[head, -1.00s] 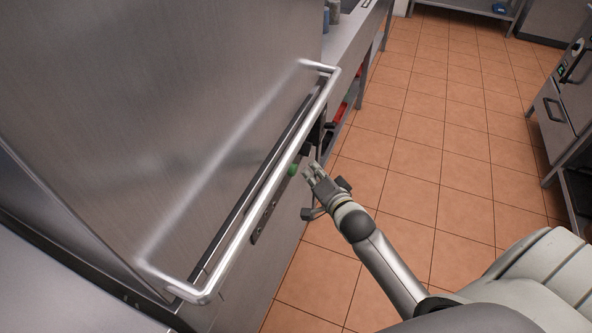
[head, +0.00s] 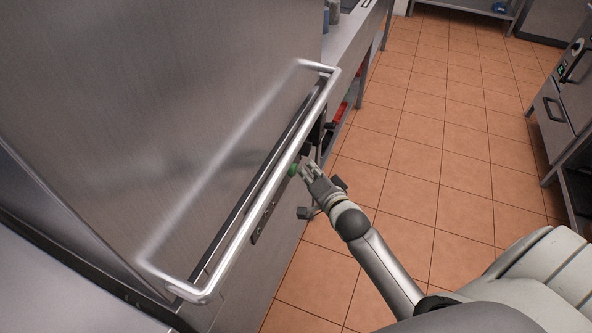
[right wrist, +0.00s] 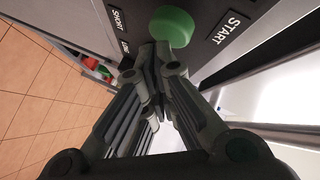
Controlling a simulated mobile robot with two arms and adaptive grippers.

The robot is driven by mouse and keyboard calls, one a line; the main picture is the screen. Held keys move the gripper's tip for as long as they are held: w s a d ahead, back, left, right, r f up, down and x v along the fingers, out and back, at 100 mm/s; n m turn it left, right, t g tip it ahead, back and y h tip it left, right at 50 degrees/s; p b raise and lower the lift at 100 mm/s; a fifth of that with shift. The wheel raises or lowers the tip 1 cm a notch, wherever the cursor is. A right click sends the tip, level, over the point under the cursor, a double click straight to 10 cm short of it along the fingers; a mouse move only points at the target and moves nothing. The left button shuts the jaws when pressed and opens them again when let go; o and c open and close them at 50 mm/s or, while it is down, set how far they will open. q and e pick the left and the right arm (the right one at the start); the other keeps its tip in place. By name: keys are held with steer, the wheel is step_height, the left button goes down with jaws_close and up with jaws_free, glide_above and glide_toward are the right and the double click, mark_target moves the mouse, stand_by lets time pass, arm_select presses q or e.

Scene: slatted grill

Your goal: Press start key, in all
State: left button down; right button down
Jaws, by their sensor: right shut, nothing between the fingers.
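The start key is a round green button (head: 293,170) on the dark control strip below the handle bar of a steel appliance. In the right wrist view the green button (right wrist: 172,26) stands out from a panel beside a "START" label (right wrist: 228,27). My right gripper (head: 305,166) is shut and empty, its fingertips right at the button. In the right wrist view the fingertips (right wrist: 152,52) are just below the button's lower left edge; I cannot tell whether they touch it. My left gripper is not in view.
A steel handle bar (head: 249,208) juts out in front of the panel, close to the button. Labels "SHORT" (right wrist: 118,19) and another sit beside it. A steel counter (head: 350,38) stands beyond. The tiled floor (head: 430,130) is clear to the right.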

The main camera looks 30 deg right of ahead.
steer(key=shift+w+a, duration=0.55)
steer(key=shift+w, duration=0.1)
stand_by(0.8)
steer(key=shift+s, duration=0.1)
steer(key=shift+s+d+p, duration=0.6)
steer(key=shift+s+d, duration=0.25)
steer(key=shift+s, duration=0.05)
steer(key=s+d+p, duration=0.2)
steer(key=s+d, duration=0.1)
steer(key=shift+s+d, duration=0.15)
steer(key=shift+s, duration=0.25)
stand_by(0.8)
